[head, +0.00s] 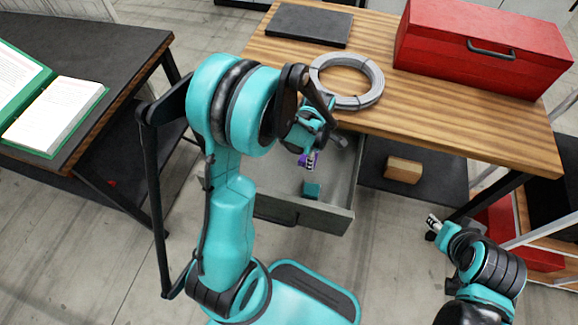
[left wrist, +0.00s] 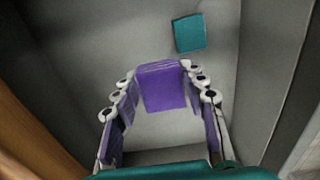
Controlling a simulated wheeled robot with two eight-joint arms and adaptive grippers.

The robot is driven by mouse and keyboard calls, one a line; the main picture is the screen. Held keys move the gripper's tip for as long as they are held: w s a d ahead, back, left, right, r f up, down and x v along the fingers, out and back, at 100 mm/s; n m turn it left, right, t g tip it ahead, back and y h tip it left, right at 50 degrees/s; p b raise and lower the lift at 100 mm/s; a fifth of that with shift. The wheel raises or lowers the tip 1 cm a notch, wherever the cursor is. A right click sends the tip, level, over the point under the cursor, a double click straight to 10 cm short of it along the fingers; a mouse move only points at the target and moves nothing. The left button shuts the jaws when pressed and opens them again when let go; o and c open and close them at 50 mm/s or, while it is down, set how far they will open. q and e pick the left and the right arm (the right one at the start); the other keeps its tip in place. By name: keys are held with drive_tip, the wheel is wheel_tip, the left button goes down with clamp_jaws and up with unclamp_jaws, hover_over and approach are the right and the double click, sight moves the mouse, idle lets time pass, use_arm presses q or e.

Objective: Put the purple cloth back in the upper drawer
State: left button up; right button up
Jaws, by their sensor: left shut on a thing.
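The purple cloth (left wrist: 163,88) is a small folded block between the fingers of my left gripper (left wrist: 160,80) in the left wrist view. The left gripper is shut on it. In the head view the cloth (head: 307,160) shows at the tip of the left gripper (head: 311,163), over the open grey drawer (head: 345,185) under the wooden tabletop. I cannot tell whether the cloth touches the drawer floor. A teal cloth block (head: 312,190) lies in the same drawer and also shows in the left wrist view (left wrist: 189,33). My right gripper (head: 433,223) is at the lower right, away from the drawer; its finger opening is too small to judge.
The wooden table (head: 480,125) holds a red toolbox (head: 480,50), a grey cable coil (head: 374,95) and a dark flat case (head: 309,25). A tan block (head: 403,169) sits on the shelf beneath. A dark table (head: 110,70) with an open book (head: 60,115) stands at left.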

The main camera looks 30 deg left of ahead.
use_arm(q)
drive_tip(key=b, duration=0.4)
hover_over(288, 162)
wheel_tip(288, 162, down, 6)
drive_tip(key=shift+a+f, duration=0.15)
drive_tip(key=shift+f, duration=0.1)
drive_tip(key=shift+f+b, duration=0.85)
drive_tip(key=shift+f, duration=1.05)
drive_tip(key=shift+f, duration=0.15)
drive_tip(key=o, duration=1.1)
